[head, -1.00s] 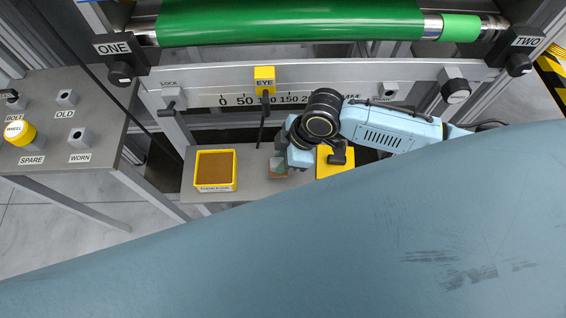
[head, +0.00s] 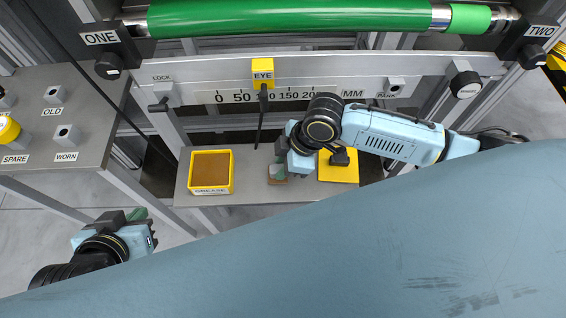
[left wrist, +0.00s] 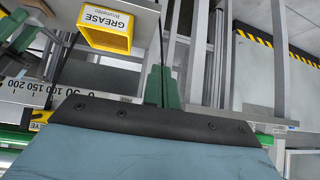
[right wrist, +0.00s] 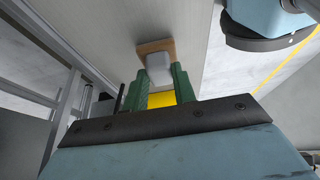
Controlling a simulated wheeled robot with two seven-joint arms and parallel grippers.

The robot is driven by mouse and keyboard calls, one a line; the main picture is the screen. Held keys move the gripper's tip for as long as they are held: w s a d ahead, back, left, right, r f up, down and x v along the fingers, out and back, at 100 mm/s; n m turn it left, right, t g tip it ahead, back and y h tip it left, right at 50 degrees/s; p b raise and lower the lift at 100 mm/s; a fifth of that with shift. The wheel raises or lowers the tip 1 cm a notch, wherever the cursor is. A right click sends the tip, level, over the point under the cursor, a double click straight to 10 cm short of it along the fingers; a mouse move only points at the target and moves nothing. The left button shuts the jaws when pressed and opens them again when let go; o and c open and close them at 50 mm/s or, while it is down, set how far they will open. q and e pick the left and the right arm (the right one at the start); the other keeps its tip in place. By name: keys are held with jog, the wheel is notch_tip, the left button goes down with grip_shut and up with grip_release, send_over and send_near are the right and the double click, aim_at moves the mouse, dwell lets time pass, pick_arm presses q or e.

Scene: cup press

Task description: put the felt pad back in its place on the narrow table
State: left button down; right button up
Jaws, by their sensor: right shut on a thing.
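The felt pad (head: 277,180) is a small tan square with a grey block on top; in the right wrist view it (right wrist: 145,46) shows at my fingertips. My right gripper (head: 281,164) is shut on the grey block (right wrist: 157,70), one green finger on each side. The pad is at the narrow table's (head: 245,185) top, left of the yellow square (head: 338,174); I cannot tell whether it touches the surface. My left gripper (head: 138,214) is empty at the lower left, off the table, its green fingers (left wrist: 160,88) together.
A yellow grease tray (head: 231,172) with brown filling stands at the left of the narrow table. A stalk under the EYE block (head: 263,75) hangs close behind the pad. The ruler beam (head: 200,97) and green roller (head: 290,18) lie behind.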

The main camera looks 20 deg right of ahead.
aim_at(280, 168)
jog(key=shift+f, duration=0.1)
jog(key=o, duration=0.9)
jog(key=p+v, duration=0.1)
jog(key=v, duration=0.2)
jog(key=shift+d+r+p, duration=0.1)
jog(key=shift+r+p, duration=0.25)
jog(key=shift+p, duration=0.05)
pick_arm(q)
jog(key=s+a+f+g+y+p, duration=0.1)
jog(key=s+a+f+g, duration=0.1)
jog(key=f, duration=0.3)
jog(key=s+a+f+g+y+p, duration=0.1)
jog(key=s+a+f+g+p, duration=0.1)
jog(key=f, duration=0.4)
jog(key=shift+s+a+f+g, duration=0.3)
jog(key=shift+s+a+g, duration=0.45)
jog(key=shift+s, duration=0.4)
pick_arm(e)
jog(key=shift+v, duration=4.25)
pick_arm(q)
jog(key=shift+d, duration=0.1)
